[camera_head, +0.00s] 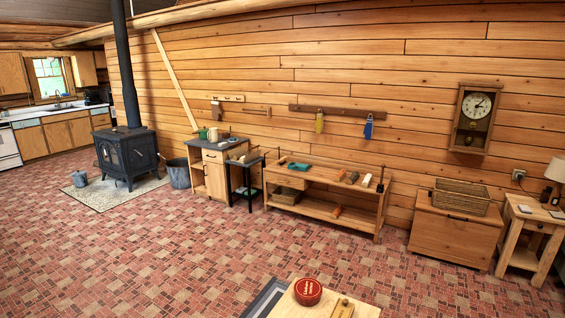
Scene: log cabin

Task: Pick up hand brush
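I cannot make out the hand brush for certain at this distance. Several small items lie on the wooden workbench (320,172) against the log wall. They include an orange-brown piece (340,175), a dark brown piece (353,177) and a pale piece (367,180); any bristles are too small to see. An orange-brown item (336,212) lies on the bench's lower shelf. A yellowish wooden item (342,308) on the near tabletop is cut off by the bottom edge. My gripper is not in view.
A black side stand (246,179) and a cabinet (214,170) adjoin the bench's left. A wooden chest (455,235) with a basket stands right. Open brick floor (200,245) lies between.

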